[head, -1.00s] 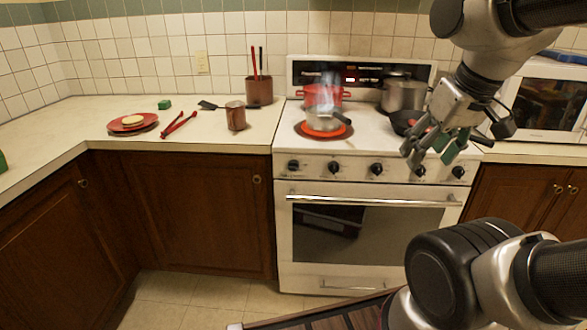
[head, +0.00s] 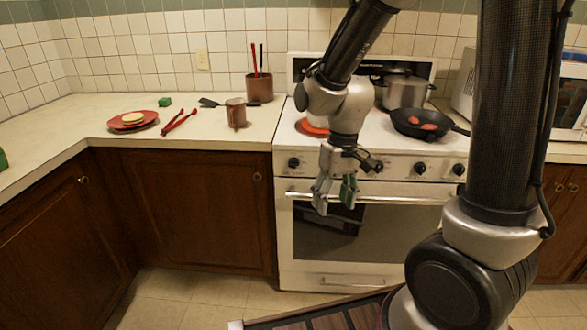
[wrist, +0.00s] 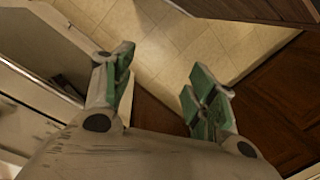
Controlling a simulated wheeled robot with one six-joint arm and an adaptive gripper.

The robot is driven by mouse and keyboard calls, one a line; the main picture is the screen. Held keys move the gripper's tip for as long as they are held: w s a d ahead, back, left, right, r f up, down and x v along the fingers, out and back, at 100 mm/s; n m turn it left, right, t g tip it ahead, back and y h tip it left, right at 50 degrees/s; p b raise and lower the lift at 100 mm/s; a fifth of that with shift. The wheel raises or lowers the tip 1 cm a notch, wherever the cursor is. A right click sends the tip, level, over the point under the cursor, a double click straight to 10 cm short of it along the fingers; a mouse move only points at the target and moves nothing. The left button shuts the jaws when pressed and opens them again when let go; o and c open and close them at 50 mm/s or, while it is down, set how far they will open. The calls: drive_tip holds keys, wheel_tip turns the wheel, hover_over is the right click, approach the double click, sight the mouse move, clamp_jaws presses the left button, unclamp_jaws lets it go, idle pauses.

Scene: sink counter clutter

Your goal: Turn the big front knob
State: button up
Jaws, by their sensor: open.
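The white stove's front panel (head: 438,160) carries a row of dark round knobs. The leftmost knob (head: 293,163) is in clear view. Two more show on the right, a right-middle knob (head: 419,168) and the rightmost knob (head: 458,170). I cannot tell one as bigger than the others. My gripper (head: 335,198) hangs fingers down in front of the oven, below panel level, and hides part of the knob row. Its green-padded fingers are apart and empty, also in the wrist view (wrist: 158,98). No knob shows in the wrist view.
The oven door handle (head: 415,201) runs across just behind my gripper. A pan with red food (head: 408,122) and a steel pot (head: 398,92) stand on the stovetop. A brown mug (head: 236,113), red tongs (head: 177,122) and a red plate (head: 118,126) are on the left counter.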

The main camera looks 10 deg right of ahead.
drive_tip(key=w+a+f+t, duration=0.1)
drive_tip(key=w+a+f, duration=0.3)
drive_tip(key=f, duration=0.3)
drive_tip(key=w+a+f+t, duration=0.1)
drive_tip(key=w+a+f, duration=0.25)
drive_tip(key=f, duration=0.35)
drive_tip(key=m+t+h, duration=0.6)
drive_tip(key=t+h, duration=0.1)
drive_tip(key=t, duration=0.9)
approach(294, 167)
drive_tip(key=x, duration=0.9)
drive_tip(key=shift+w, duration=0.35)
